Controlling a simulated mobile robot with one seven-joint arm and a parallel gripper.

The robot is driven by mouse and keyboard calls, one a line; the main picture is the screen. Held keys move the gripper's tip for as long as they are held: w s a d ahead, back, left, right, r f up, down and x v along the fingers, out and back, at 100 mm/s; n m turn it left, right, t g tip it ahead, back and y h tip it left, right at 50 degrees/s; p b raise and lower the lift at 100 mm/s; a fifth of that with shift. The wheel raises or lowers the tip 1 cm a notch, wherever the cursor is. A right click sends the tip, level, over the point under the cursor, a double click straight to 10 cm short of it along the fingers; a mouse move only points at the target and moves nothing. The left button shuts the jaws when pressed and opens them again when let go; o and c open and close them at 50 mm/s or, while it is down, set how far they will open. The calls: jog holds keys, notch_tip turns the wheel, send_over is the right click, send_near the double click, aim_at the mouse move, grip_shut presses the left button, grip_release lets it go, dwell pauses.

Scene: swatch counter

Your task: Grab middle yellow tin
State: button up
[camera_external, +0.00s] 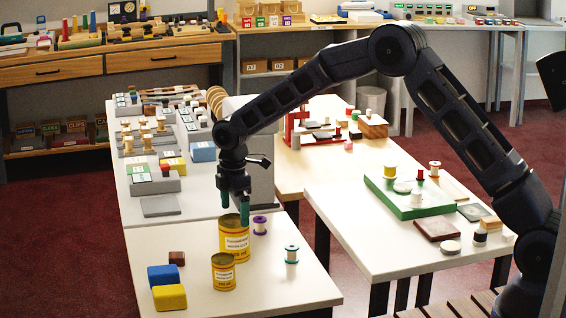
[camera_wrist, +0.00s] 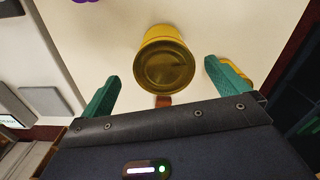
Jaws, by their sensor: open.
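Two yellow tins with printed labels stand upright on the near white table in the external view. The larger tin (camera_external: 234,240) is farther back, and the smaller tin (camera_external: 223,274) is in front of it, slightly left. I cannot make out a third tin, so which is the middle one is unclear. My gripper (camera_external: 234,212) points down with green fingers, open and empty, just over the larger tin's top. In the wrist view one tin (camera_wrist: 165,62) shows its round top between the spread fingers of my gripper (camera_wrist: 160,76). A yellow edge is partly hidden behind the right finger.
A purple spool (camera_external: 260,226) stands close right of the larger tin, and a teal spool (camera_external: 291,256) farther right. A brown block (camera_external: 177,258), blue block (camera_external: 163,276) and yellow block (camera_external: 169,297) lie to the left. The table's front right is clear.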

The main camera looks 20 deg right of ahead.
aim_at(234, 233)
notch_tip(234, 233, down, 2)
jog(key=shift+f, duration=0.1)
jog(key=shift+s+a+f, duration=0.1)
jog(key=shift+s+f, duration=0.05)
jog(key=shift+f, duration=1.2)
jog(key=shift+s+a+f, duration=0.1)
jog(key=shift+f, duration=1.25)
jog(key=c, duration=1.3)
jog(key=shift+c, duration=0.9)
jog(key=shift+r, duration=0.15)
